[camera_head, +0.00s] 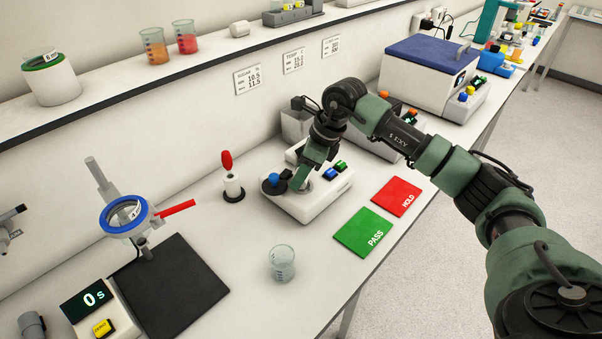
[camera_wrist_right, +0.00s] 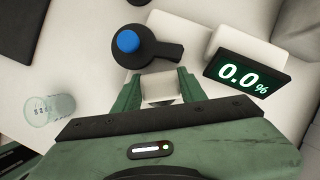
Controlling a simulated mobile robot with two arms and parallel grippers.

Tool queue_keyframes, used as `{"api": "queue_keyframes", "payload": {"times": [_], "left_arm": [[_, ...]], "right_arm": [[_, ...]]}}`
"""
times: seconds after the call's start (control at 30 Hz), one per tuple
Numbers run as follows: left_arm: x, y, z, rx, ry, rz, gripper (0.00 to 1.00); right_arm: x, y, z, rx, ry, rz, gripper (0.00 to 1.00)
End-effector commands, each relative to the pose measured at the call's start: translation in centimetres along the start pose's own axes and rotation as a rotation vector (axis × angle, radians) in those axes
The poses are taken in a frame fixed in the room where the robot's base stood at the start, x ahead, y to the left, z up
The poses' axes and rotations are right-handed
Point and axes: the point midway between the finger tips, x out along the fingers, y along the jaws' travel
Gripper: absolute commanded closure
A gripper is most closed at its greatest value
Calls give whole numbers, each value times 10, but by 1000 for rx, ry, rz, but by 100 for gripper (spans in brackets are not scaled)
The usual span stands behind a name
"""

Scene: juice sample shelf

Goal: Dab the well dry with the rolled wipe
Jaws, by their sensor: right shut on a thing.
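My right gripper (camera_head: 302,180) is over the white instrument (camera_head: 312,204) on the bench. In the right wrist view its green fingers (camera_wrist_right: 158,90) are shut on the rolled wipe (camera_wrist_right: 158,87), a short white roll. Beside them is the instrument's black round lid with a blue knob (camera_wrist_right: 128,41); it also shows in the head view. The instrument's display (camera_wrist_right: 243,75) reads 0.0%. The well is hidden by the gripper and wipe, and I cannot tell whether the wipe touches it. My left gripper is not in view.
An empty glass beaker (camera_head: 282,263) stands in front of the instrument. Green PASS (camera_head: 364,232) and red HOLD (camera_head: 396,197) mats lie to its right. A black mat (camera_head: 170,288) lies at the left.

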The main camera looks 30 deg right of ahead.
Motion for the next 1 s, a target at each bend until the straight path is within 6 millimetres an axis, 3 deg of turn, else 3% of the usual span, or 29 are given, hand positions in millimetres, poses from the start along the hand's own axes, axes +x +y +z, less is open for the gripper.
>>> {"api": "queue_keyframes", "payload": {"times": [0.57, 1.0], "left_arm": [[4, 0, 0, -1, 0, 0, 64], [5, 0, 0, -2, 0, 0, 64]], "right_arm": [[-3, 8, -13, 0, 0, 1, 97], [1, 10, -4, 1, 1, 1, 97]]}}
